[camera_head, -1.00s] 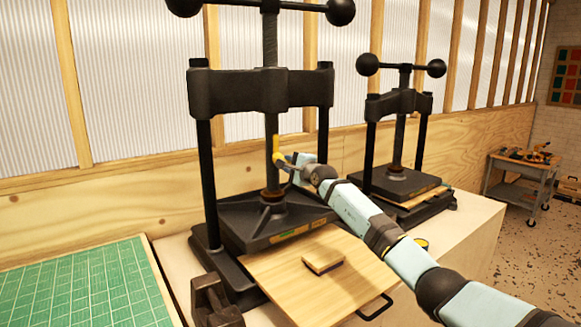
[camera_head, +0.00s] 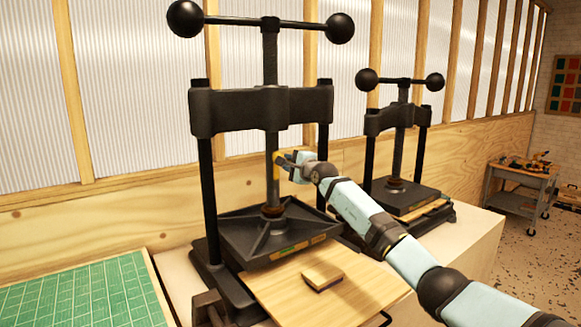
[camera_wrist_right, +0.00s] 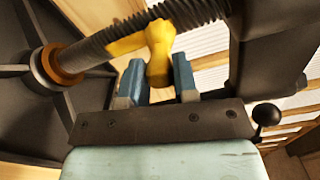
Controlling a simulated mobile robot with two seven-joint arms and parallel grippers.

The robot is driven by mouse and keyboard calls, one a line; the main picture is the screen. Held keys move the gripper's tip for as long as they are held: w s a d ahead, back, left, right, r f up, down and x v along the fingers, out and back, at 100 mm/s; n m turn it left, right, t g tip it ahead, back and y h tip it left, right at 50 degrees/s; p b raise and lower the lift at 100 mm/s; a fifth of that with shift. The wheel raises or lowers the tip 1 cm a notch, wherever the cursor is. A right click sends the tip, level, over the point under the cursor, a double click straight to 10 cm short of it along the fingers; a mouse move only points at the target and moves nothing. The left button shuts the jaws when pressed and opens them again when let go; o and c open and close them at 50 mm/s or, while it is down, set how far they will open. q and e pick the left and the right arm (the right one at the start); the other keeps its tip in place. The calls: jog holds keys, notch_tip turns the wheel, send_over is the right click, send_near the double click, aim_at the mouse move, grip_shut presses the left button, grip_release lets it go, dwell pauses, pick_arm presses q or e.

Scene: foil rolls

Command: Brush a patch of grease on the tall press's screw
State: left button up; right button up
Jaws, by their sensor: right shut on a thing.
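The tall press (camera_head: 262,110) stands in the middle of the head view, its dark threaded screw (camera_head: 270,60) running down to a black platen (camera_head: 240,232). My right gripper (camera_head: 283,163) is beside the screw, between crossbeam and platen. It is shut on a yellow brush, whose handle (camera_wrist_right: 158,60) shows between the blue-grey fingers in the right wrist view. The yellow end reaches the screw (camera_wrist_right: 110,40) and overlaps it; I cannot tell bristles from grease there. An orange-brown collar (camera_wrist_right: 68,64) sits at the screw's foot. My left gripper is not in view.
A shorter press (camera_head: 400,120) stands to the right behind my arm. A small wooden block (camera_head: 323,277) lies on a wooden board (camera_head: 275,285) before the tall press. A green cutting mat (camera_head: 75,295) is at left. A grey cart (camera_head: 520,180) stands far right.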

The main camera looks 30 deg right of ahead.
jog(key=shift+r+p, duration=0.7)
jog(key=shift+r, duration=0.9)
notch_tip(320, 180, down, 13)
jog(key=b, duration=0.8)
jog(key=shift+r, duration=0.2)
jog(key=s+p, duration=0.2)
jog(key=s, duration=0.4)
jog(key=shift+d, duration=0.25)
jog(key=shift+s+d+p, duration=0.1)
jog(key=shift+s+p, duration=0.2)
jog(key=shift+s, duration=1.2)
